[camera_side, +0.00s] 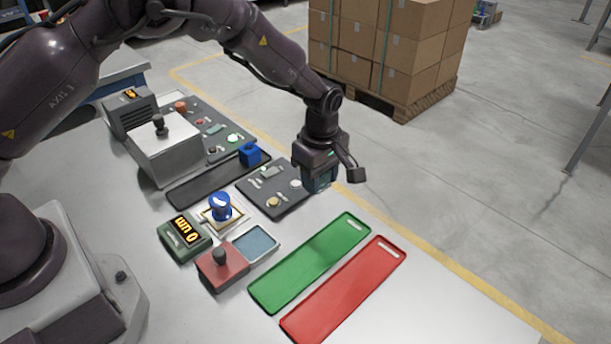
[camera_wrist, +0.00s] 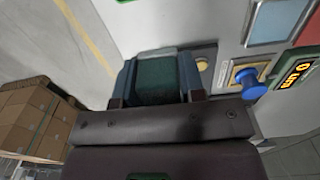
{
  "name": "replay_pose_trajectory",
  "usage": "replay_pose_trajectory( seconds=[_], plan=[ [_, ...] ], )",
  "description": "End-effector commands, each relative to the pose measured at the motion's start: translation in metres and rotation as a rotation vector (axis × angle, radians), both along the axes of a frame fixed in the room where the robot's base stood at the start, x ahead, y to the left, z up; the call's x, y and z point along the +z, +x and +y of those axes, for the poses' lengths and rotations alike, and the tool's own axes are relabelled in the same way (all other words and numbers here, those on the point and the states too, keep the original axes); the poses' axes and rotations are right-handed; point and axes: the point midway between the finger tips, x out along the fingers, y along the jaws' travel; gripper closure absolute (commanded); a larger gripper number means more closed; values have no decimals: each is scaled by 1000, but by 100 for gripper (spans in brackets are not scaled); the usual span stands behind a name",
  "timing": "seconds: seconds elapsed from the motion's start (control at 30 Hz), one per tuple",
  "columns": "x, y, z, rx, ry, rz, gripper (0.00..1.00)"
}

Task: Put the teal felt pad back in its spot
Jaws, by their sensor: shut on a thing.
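My gripper (camera_side: 320,182) is shut on the teal felt pad (camera_wrist: 158,80), which shows as a dark teal piece between the two fingers in the wrist view (camera_wrist: 158,92). In the side view the gripper hangs at the right edge of a dark grey panel (camera_side: 268,203), and the pad is mostly hidden by the fingers. I cannot tell whether the pad touches anything below. The panel holds a yellow disc, a white disc and small grey-green pieces. A shallow tray with a blue-grey floor (camera_side: 257,243) lies nearer the front, with nothing in it.
A blue knob-topped piece (camera_side: 221,207) stands on a yellow-edged square beside a green display box (camera_side: 184,237). A red block with a knob (camera_side: 222,268) is in front. Green (camera_side: 310,262) and red (camera_side: 345,290) trays lie empty. A dark tray (camera_side: 205,183) holds a blue block (camera_side: 250,155).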

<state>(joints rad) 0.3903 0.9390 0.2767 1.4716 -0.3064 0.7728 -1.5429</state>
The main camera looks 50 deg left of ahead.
Motion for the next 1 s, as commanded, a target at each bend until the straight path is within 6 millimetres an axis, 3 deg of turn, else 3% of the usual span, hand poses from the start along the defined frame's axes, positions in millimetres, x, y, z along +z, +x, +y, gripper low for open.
replay_pose_trajectory(
  seconds=[0.17,0.7,1.0],
  plan=[
    [-7,0,0,32,1,0,89],
    [-60,0,1,30,0,0,89],
    [-68,0,0,29,0,-2,89]
  ],
)
